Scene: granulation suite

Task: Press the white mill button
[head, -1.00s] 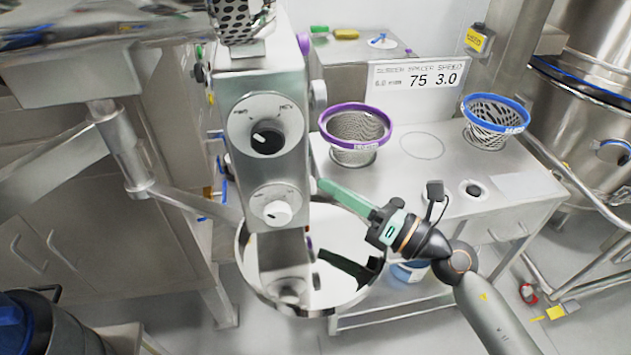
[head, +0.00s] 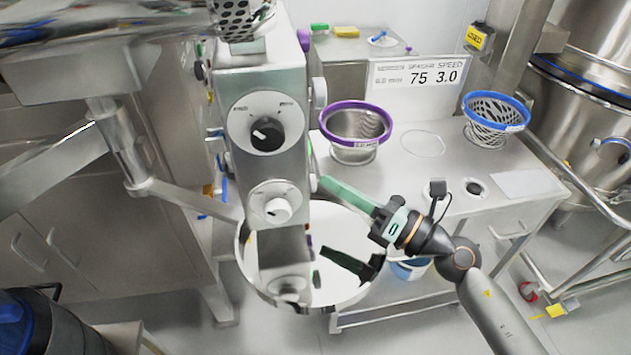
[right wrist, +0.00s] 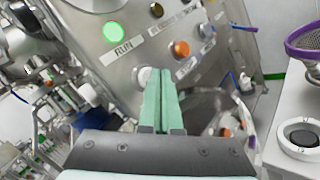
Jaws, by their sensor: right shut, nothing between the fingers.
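My right gripper (head: 322,182) is shut and empty, its pale green fingers pointing at the right side of the steel mill column (head: 255,90). In the right wrist view, the fingertips (right wrist: 161,73) are at the mill's button panel (right wrist: 135,60). A white round button (right wrist: 144,76) shows just left of the fingertips and is partly hidden by them. I cannot tell whether they touch it. A lit green button (right wrist: 115,32) sits above the label RUN. An orange button (right wrist: 180,49) is to the upper right. My left gripper is not in view.
A steel bench (head: 415,180) stands to the right, with a purple-rimmed sieve (head: 356,142), a blue-rimmed sieve (head: 490,135) and a sign (head: 420,77). A round shiny pan (head: 345,232) lies below the fingers. A white knob (head: 277,210) and a black knob (head: 267,135) face front.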

